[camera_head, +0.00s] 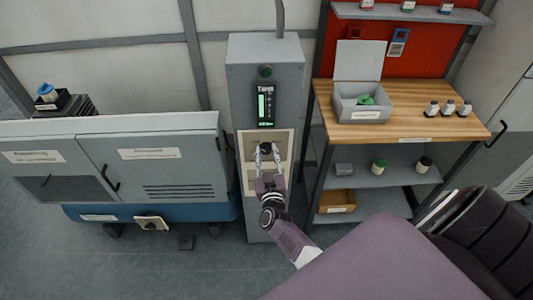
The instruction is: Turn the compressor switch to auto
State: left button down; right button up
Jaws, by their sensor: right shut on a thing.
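A tall grey control cabinet (235,110) stands in the middle, with a small lit display (264,104) and a beige panel (284,140) below it. A dark round switch knob (266,148) sits on that panel. My right gripper (266,152) reaches up from below, with its two light fingers on either side of the knob and shut on it. The knob's setting and any labels around it are too small to read. My left gripper is not in view.
A low grey cabinet (160,180) with a blue base stands to the left. A wooden-topped workbench (420,95) stands to the right, with an open grey box (361,103) and several small bottles. Grey floor shows in front.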

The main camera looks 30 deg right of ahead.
jog(key=m+b, duration=0.1)
jog(key=m, duration=0.1)
jog(key=m+b, duration=0.1)
jog(key=shift+f+m, duration=0.2)
jog(key=shift+m, duration=0.2)
jog(key=m+b, duration=0.2)
jog(key=m, duration=0.2)
jog(key=shift+m+h, duration=0.3)
jog(key=m+b, duration=0.2)
jog(key=m, duration=0.2)
jog(key=shift+f+m+b, duration=0.1)
jog(key=shift+m+b, duration=0.25)
jog(key=shift+m, duration=0.05)
jog(key=shift+m+h+b, duration=0.3)
jog(key=shift+m+b, duration=0.8)
jog(key=shift+m, duration=1.3)
jog(key=o, duration=1.2)
jog(key=shift+c, duration=0.2)
